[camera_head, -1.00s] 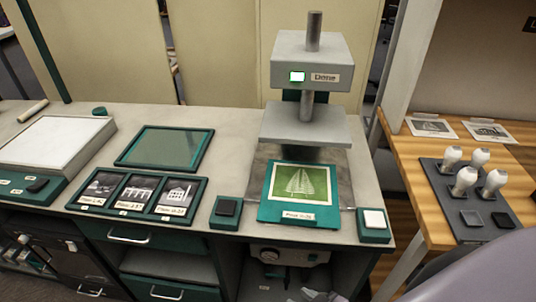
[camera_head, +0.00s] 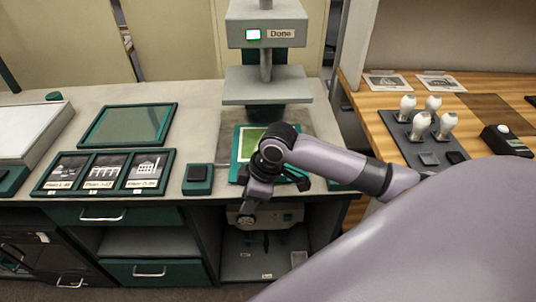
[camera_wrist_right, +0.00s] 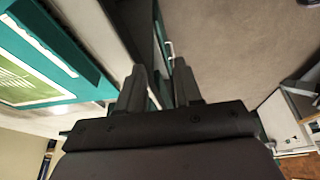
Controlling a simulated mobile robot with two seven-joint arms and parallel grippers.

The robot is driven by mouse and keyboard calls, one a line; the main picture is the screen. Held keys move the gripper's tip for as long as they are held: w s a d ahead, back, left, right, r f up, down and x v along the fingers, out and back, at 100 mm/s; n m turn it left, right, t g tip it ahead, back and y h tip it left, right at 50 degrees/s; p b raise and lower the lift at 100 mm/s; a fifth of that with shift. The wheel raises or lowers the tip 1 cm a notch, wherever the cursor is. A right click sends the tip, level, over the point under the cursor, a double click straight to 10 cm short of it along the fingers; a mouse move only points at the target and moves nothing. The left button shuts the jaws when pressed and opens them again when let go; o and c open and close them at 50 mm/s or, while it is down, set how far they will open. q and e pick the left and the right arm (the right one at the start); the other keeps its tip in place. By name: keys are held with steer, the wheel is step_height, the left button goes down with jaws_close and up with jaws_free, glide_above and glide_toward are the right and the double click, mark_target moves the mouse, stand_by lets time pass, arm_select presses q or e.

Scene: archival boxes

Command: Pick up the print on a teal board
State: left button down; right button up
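The print on a teal board (camera_head: 237,162) lies on the bed under the grey press at the counter's front; its green picture (camera_head: 247,143) is partly hidden by my right wrist. In the right wrist view the board (camera_wrist_right: 62,48) is at the upper left, with the green print on it. My right gripper (camera_head: 247,215) hangs at the counter's front edge, just in front of the board. In the right wrist view its fingers (camera_wrist_right: 159,66) are apart with nothing between them, and the board is off to their left. My left gripper is out of view.
The press plate (camera_head: 266,86) hangs above the bed, with a lit "Done" panel over it. A dark button block (camera_head: 198,179) sits left of the board. A tray of three framed prints (camera_head: 101,172) lies further left. Stamps (camera_head: 420,125) stand on the wooden table at right.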

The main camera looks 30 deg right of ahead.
steer(key=w+d+r+g+h, duration=0.2)
steer(key=d+r, duration=0.6)
steer(key=d, duration=0.1)
steer(key=shift+n, duration=0.4)
steer(key=shift+w+a+f, duration=0.1)
steer(key=shift+w+f, duration=0.1)
steer(key=shift+f, duration=0.95)
steer(key=shift+w+a+f, duration=0.15)
steer(key=shift+f, duration=1)
steer(key=shift+w+a+f, duration=0.1)
steer(key=shift+w+f, duration=0.1)
steer(key=shift+f, duration=0.95)
jaws_close()
